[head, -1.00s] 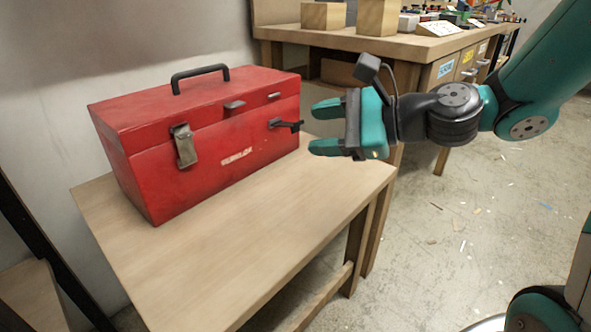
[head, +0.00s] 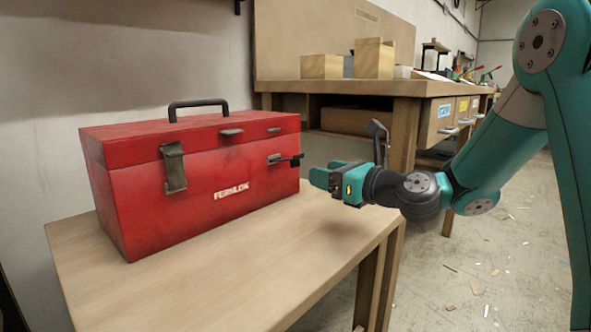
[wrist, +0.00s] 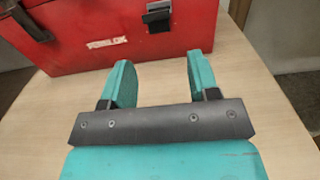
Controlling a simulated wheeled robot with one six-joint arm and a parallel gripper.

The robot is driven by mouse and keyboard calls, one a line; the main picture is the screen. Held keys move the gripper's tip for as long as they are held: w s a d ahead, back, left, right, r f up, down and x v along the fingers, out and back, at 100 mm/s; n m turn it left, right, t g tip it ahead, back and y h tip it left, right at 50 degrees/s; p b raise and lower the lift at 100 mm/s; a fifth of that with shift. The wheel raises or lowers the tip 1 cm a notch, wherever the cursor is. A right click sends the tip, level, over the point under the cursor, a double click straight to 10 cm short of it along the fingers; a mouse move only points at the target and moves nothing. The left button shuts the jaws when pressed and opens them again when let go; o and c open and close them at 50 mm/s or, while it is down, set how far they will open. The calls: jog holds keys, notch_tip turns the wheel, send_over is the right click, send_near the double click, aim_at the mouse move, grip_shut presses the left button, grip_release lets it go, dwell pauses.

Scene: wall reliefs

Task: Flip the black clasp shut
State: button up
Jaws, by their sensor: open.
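The red toolbox (head: 205,190) stands closed-lidded on a wooden table. Its black clasp (head: 291,160) is at the right of the front face and sticks outward from the box. In the wrist view the black clasp (wrist: 158,17) shows at the top, ahead of the gap between my fingers. My gripper (head: 322,177) is open and empty, to the right of the clasp and slightly lower in the head view. In the wrist view its two teal fingers (wrist: 160,68) are spread above the tabletop, apart from the clasp.
A grey-green latch (head: 174,167) lies flat against the left of the toolbox front. A black handle (head: 198,106) stands on the lid. The wooden table (head: 200,270) is bare in front of the box. A workbench (head: 375,88) with wooden blocks stands behind.

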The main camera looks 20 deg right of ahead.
aim_at(296, 165)
jog(key=b+x, duration=0.1)
jog(key=x, duration=0.8)
grip_shut()
